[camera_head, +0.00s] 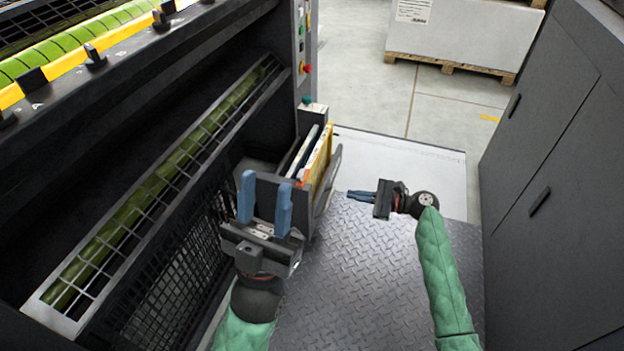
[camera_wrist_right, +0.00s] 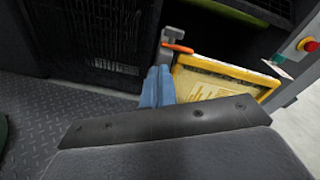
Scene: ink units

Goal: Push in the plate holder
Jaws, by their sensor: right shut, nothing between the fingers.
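The plate holder (camera_head: 324,187) stands out from the lower front of the dark machine, with a yellow-edged panel (camera_head: 319,154) and pale plates upright in it. In the right wrist view the yellow panel (camera_wrist_right: 215,84) is beyond my fingers, with an orange piece (camera_wrist_right: 178,48) at its upper left corner. My left gripper (camera_head: 264,202) is open, its two blue fingers apart in front of the holder's near end, partly hiding it. I cannot tell whether they touch. My right gripper (camera_head: 352,195) is shut and empty, right of the holder, its blue fingers (camera_wrist_right: 157,88) pointing toward it.
A long wire guard (camera_head: 160,190) and dark mesh (camera_head: 185,262) run along the machine at left. A control post with buttons (camera_head: 302,50) stands behind the holder. Grey cabinets (camera_head: 555,170) close the right side. The tread-plate floor (camera_head: 370,275) between is clear.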

